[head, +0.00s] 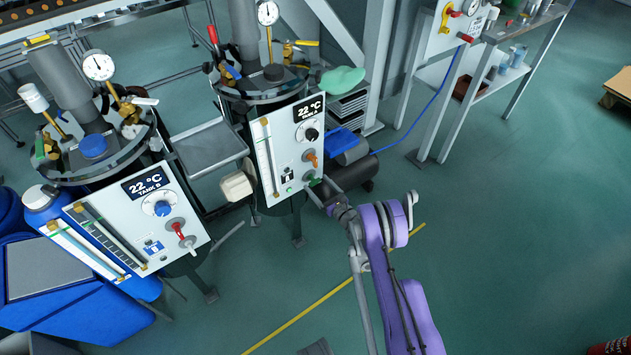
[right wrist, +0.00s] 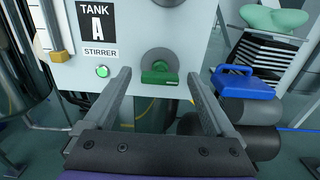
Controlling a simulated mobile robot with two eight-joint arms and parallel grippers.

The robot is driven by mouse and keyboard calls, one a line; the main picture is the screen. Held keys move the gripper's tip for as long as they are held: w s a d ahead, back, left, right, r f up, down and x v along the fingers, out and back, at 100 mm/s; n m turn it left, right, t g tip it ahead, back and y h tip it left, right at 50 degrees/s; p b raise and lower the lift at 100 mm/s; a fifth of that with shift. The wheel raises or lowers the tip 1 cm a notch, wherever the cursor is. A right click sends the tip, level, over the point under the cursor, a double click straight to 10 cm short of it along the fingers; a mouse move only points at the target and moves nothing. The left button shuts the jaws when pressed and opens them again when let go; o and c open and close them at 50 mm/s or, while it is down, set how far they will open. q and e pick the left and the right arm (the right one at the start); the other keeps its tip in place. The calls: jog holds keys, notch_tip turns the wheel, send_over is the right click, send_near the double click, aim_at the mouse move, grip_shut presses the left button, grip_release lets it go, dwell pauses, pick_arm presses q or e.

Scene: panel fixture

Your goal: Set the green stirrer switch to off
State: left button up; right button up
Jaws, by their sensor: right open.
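The green stirrer switch (head: 313,180) is low on the white panel of Tank A (head: 283,147). In the right wrist view the green switch (right wrist: 160,74) has a round grey base, and its handle looks roughly level. A green lamp (right wrist: 102,71) glows to its left, under the STIRRER label (right wrist: 99,51). My right gripper (head: 323,188) is open in front of the panel. In the right wrist view its two fingers stand on either side of the switch, with nothing between them clearly gripped. Whether they touch it cannot be told. My left gripper is out of view.
An orange switch (head: 311,158) and a black dial (head: 311,134) sit above the green switch. Tank B's panel (head: 142,208) with a red switch is at the left. A blue-topped machine (right wrist: 242,83) is close to the right finger. Open floor lies at the right.

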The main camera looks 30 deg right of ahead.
aim_at(313, 180)
jog(key=shift+w, duration=1.15)
jog(key=c, duration=1.4)
